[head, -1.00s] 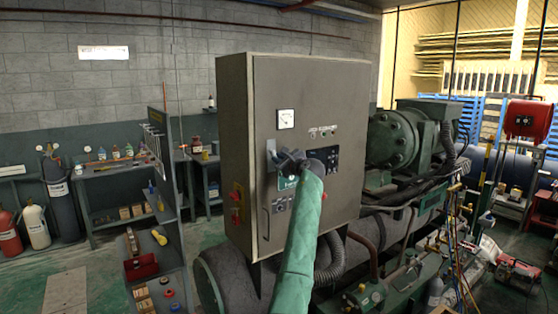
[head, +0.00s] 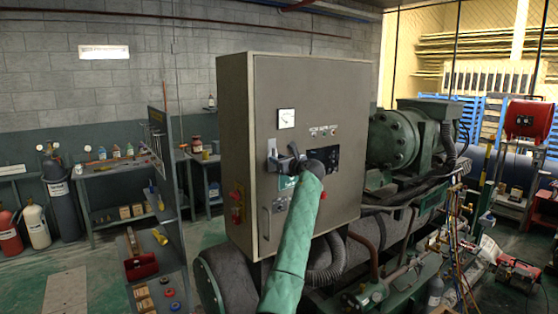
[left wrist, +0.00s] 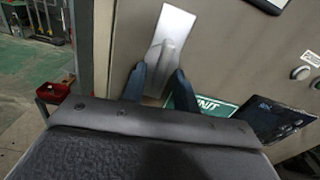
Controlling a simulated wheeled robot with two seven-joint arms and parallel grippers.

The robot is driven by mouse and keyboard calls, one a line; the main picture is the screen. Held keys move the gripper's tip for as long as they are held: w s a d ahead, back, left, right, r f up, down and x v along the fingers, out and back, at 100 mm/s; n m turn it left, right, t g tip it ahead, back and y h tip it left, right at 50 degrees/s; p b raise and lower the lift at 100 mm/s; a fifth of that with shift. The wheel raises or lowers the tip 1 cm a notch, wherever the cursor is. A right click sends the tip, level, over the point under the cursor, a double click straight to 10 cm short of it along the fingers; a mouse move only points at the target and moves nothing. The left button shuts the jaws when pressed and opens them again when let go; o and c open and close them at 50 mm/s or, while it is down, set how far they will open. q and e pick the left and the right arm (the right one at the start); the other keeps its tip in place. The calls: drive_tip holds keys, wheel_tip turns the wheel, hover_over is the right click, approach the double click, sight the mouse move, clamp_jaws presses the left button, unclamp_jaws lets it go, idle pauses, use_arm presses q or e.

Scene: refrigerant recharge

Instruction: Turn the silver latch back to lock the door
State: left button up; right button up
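The silver latch (head: 271,147) sits on the front door of the grey cabinet (head: 338,85), below a small white gauge. In the left wrist view the latch (left wrist: 172,32) is a pale metal plate with a raised lever along its middle, slightly tilted. My left gripper (head: 281,158) is at the latch. Its two dark fingers (left wrist: 162,78) stand apart, one on each side of the lever's lower part, with visible space between them. Whether either finger touches the lever I cannot tell. The cabinet door looks closed. My right gripper is not in view.
A door handle (head: 267,222) is below the latch. The gauge (head: 286,118) and a dark display panel (head: 325,158) are close by on the door. A red knob (head: 236,214) is on the cabinet's side. Green compressor machinery (head: 395,140) stands to the right.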

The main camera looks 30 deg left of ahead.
use_arm(q)
drive_tip(key=shift+r, duration=0.1)
drive_tip(key=v, duration=0.9)
idle(0.5)
drive_tip(key=shift+d, duration=0.1)
